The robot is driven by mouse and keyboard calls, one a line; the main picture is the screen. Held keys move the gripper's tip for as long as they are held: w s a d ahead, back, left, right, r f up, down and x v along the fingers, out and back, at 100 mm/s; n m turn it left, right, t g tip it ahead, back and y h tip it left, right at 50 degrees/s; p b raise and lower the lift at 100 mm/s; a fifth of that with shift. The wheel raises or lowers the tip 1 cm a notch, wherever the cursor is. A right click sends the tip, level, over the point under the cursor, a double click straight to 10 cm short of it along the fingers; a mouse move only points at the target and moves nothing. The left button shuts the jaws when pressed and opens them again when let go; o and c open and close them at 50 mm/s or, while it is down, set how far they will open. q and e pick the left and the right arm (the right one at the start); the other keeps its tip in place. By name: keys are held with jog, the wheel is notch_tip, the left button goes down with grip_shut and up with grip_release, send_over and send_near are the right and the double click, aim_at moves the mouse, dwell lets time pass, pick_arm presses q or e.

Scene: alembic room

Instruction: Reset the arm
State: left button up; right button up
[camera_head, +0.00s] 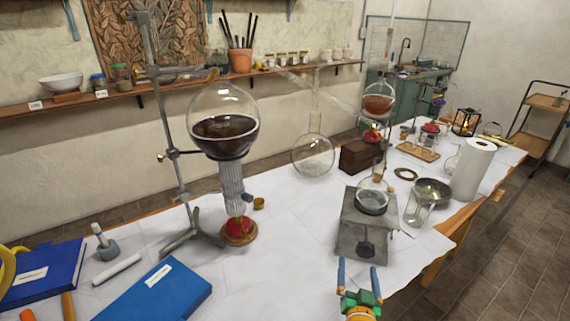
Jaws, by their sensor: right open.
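My right gripper (358,270) comes up from the bottom edge, right of centre. Its two blue fingers stand apart with nothing between them. It is in front of a grey metal stand (352,237) that bears a small glass dish (372,201). The fingertips appear just below the stand in the picture; I cannot tell the exact gap. I cannot make out my left gripper in this view.
A large round flask (223,103) with dark liquid sits over a fluted column, beside a clamp stand (173,170). Blue books (155,292) lie at the front left. A glass beaker (417,209) and a paper roll (472,170) stand right. White sheet (265,285) is bare at front centre.

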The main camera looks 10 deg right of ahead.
jog(key=a+n+y, duration=0.1)
jog(key=s+a+n+y, duration=0.1)
jog(key=a+f+n+g+y, duration=0.1)
jog(key=shift+s+a, duration=0.1)
jog(key=shift+s, duration=0.15)
jog(key=s+a+n+g+y, duration=0.1)
jog(key=s, duration=0.1)
jog(key=s+a+f+n+g+y, duration=0.1)
jog(key=s+a, duration=0.1)
jog(key=s+a+f+n+g+y, duration=0.1)
jog(key=shift+s+a+f+g, duration=0.15)
jog(key=shift+s+a+g, duration=0.25)
jog(key=s+a+n+g, duration=0.3)
jog(key=s+g, duration=0.5)
jog(key=s, duration=1)
jog(key=s+f+g, duration=0.1)
jog(key=s+f, duration=0.2)
jog(key=f, duration=1.5)
jog(key=s+d+f+g, duration=0.1)
jog(key=s+f, duration=0.7)
jog(key=s, duration=0.3)
jog(key=shift+s+d+f+n, duration=0.2)
jog(key=shift+d+n, duration=0.1)
jog(key=shift+d, duration=0.1)
